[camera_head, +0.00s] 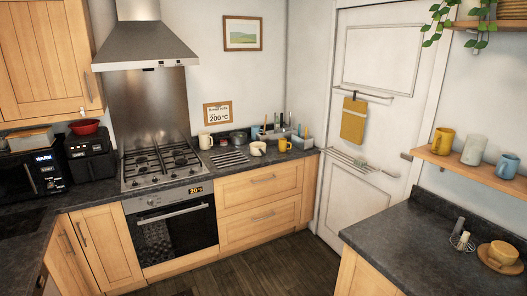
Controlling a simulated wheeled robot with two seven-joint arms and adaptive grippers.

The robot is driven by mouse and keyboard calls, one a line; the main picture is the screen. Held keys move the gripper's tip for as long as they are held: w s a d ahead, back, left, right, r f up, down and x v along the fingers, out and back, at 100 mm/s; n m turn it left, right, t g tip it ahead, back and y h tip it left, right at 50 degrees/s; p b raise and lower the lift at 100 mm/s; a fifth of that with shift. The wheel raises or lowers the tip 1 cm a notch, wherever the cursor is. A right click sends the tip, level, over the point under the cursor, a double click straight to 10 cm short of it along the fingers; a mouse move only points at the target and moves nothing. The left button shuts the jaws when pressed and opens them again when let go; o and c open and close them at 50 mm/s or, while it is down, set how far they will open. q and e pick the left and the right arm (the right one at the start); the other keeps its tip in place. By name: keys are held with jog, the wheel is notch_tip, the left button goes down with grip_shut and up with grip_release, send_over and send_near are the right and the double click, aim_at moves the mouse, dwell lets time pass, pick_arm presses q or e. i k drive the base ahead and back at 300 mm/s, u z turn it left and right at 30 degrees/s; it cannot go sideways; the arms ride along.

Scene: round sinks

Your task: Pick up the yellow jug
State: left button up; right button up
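A yellow jug-like vessel (442,141) stands upright on the wooden wall shelf (468,170) at the right. A smaller yellow cup (284,145) stands on the back counter, near its right end. The frame does not settle which of the two is the task's yellow jug. Neither of my grippers shows in this view.
A white vessel (473,151) and a blue mug (507,166) share the shelf. An orange-yellow cup (503,253) sits on the right counter (400,237), which is bare at its left. The dark wooden floor (275,268) between the counters is clear.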

aim_at(282, 143)
jog(key=u, duration=0.4)
jog(key=i, duration=2.5)
jog(key=z, duration=0.25)
jog(key=i, duration=1.65)
jog(key=z, duration=0.4)
